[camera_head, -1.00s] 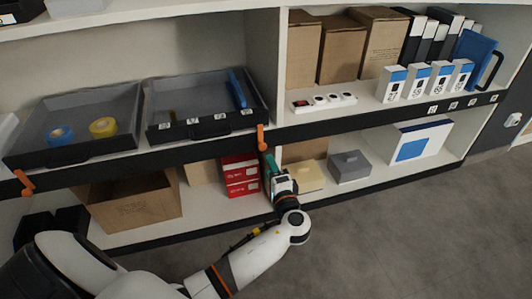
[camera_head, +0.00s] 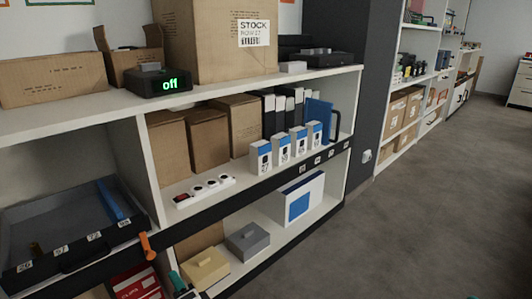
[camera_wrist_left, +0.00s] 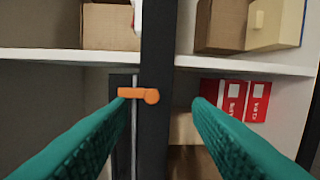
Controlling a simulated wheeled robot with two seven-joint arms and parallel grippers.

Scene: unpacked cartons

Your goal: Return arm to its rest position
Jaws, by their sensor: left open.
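My left gripper (camera_head: 180,283) shows only in part at the bottom edge of the head view, in front of the lower shelf. In the left wrist view its two teal fingers (camera_wrist_left: 160,104) are spread apart with nothing between them. An orange clip (camera_wrist_left: 138,96) on a dark post appears beyond the fingertips there. The rest of my left arm is out of the head view. A tiny teal tip (camera_head: 473,297) at the bottom edge on the right may be my right gripper; its jaws are hidden.
Red boxes (camera_head: 137,284) and a beige box (camera_head: 205,268) stand on the lower shelf near the left gripper. A grey box (camera_head: 247,241) is beside them. A dark tray (camera_head: 70,225) lies at left, with an orange clip (camera_head: 147,246) at its corner. Floor (camera_head: 420,210) at right is clear.

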